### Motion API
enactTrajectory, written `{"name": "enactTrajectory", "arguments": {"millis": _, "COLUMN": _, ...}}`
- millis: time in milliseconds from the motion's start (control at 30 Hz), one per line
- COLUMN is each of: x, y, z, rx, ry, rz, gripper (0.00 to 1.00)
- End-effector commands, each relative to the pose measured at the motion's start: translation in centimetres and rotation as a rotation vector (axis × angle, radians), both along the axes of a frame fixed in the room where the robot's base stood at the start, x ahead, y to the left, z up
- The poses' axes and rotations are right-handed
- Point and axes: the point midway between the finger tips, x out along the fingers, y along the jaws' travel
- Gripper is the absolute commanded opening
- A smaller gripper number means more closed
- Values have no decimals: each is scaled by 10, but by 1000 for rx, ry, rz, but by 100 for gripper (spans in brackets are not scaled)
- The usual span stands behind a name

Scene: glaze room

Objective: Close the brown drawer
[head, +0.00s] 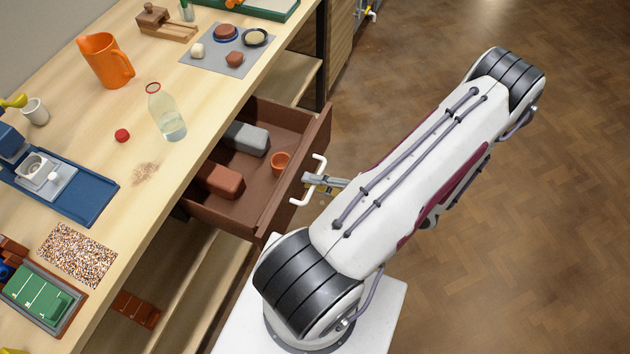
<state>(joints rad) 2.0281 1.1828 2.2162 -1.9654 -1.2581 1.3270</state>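The brown drawer (234,208) is pulled out from under the wooden bench, its inside open to view. Its white bar handle (310,183) is on the front panel. A grey block (247,138), a reddish-brown block (221,181) and a small terracotta pot (280,162) lie in it. My gripper (313,180) is at the handle, outside the drawer's front. It is small here and partly hidden by my arm, so I cannot tell whether it touches the handle or whether its fingers are open.
The bench top (205,95) holds an orange jug (105,60), a glass bottle (167,113), a red cap (122,135), a grey mat (212,67) with small pieces, and a blue tray (88,198). Open shelves are beneath. The wooden floor (530,230) at right is clear.

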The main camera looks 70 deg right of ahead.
Motion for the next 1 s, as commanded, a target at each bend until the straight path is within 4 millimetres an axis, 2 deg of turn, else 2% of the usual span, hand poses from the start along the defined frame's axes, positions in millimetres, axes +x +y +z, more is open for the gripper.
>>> {"name": "enactTrajectory", "arguments": {"millis": 167, "x": 0, "y": 0, "z": 0, "rx": 0, "ry": 0, "rz": 0, "gripper": 14}}
{"name": "enactTrajectory", "arguments": {"millis": 233, "x": 0, "y": 0, "z": 0, "rx": 0, "ry": 0, "rz": 0, "gripper": 1}}
{"name": "enactTrajectory", "arguments": {"millis": 267, "x": 0, "y": 0, "z": 0, "rx": 0, "ry": 0, "rz": 0, "gripper": 0}}
{"name": "enactTrajectory", "arguments": {"millis": 667, "x": 4, "y": 0, "z": 0, "rx": 0, "ry": 0, "rz": 1, "gripper": 0}}
{"name": "enactTrajectory", "arguments": {"millis": 1000, "x": 31, "y": 1, "z": 0, "rx": 1, "ry": -1, "rz": 4, "gripper": 0}}
